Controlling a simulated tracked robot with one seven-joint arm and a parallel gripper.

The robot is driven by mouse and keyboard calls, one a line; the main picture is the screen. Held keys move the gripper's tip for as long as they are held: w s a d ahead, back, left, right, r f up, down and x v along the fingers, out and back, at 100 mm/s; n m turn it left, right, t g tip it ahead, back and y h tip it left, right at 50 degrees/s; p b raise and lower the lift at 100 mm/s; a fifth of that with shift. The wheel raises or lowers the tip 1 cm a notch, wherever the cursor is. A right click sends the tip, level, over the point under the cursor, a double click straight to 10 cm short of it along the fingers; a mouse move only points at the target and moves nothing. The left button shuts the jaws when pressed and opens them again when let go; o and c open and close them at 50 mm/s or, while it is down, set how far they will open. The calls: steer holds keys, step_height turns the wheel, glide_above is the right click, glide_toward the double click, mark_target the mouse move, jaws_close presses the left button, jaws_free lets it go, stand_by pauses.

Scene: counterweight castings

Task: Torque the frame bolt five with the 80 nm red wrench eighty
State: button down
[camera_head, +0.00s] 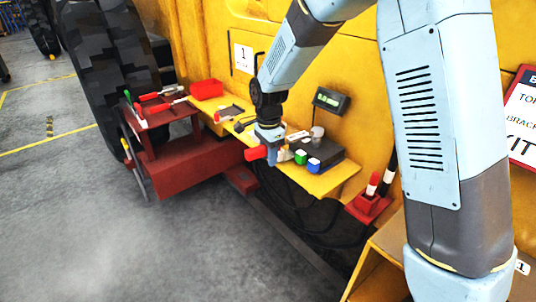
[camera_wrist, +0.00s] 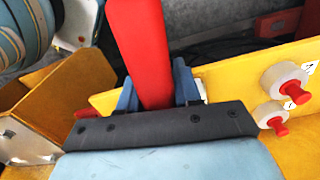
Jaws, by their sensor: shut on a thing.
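My gripper (camera_head: 270,148) is in front of the yellow machine, over the yellow shelf, at the end of my arm. It is shut on a red bar-shaped thing, which looks like the handle of the red wrench (camera_head: 257,153). In the wrist view my gripper (camera_wrist: 157,92) has its blue fingers on both sides of the red handle (camera_wrist: 142,45), which runs up out of the picture. The wrench's head and any torque marking are hidden. Two white round pieces with red ends (camera_wrist: 284,82) sit on a yellow plate at the right; I cannot tell whether one is frame bolt five.
A red stand (camera_head: 165,115) with several tools and a red bin (camera_head: 206,89) are at the left. The yellow shelf (camera_head: 335,184) carries a dark box with green and blue blocks. A small display (camera_head: 331,100) is behind. A red holder (camera_head: 368,206) stands right. Left floor is clear.

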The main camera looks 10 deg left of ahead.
steer(key=shift+s+d+n, duration=1.2)
steer(key=shift+s+d, duration=0.2)
steer(key=shift+s, duration=0.05)
stand_by(1.6)
steer(key=shift+r, duration=2)
stand_by(2.5)
